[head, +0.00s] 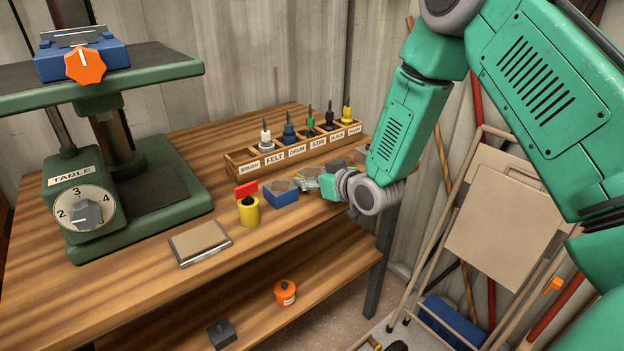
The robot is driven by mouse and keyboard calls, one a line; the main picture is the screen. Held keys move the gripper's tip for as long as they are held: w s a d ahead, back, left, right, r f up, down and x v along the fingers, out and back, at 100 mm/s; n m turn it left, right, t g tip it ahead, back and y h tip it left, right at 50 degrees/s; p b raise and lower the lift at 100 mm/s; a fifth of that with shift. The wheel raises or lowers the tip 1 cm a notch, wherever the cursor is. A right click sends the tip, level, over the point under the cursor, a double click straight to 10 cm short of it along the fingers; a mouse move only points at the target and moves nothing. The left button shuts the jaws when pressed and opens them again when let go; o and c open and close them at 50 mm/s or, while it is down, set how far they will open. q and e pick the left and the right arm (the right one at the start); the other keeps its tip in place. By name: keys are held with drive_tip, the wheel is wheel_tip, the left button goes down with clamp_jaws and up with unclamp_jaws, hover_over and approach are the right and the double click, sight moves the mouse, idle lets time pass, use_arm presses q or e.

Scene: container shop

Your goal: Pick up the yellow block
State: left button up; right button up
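My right arm reaches in from the right, and its gripper (312,184) is low over the right part of the wooden bench (150,262). The fingers are small and partly hidden, so I cannot tell whether they are open or hold anything. A small yellowish and grey patch shows by the fingertips, but I cannot make out a clear yellow block. A yellow cylinder (250,214) with a black top and a red piece above it stands to the left of the gripper. A blue block (281,197) with a brown top lies between them. My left gripper is not in view.
A wooden rack (297,153) of labelled, coloured tools stands behind the gripper. A green stand (150,214) with a dial fills the left. A flat grey-edged pad (200,243) lies near the front edge. An orange pot (285,292) sits on the lower shelf.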

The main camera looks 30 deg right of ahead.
clamp_jaws()
drive_tip(key=shift+d, duration=0.25)
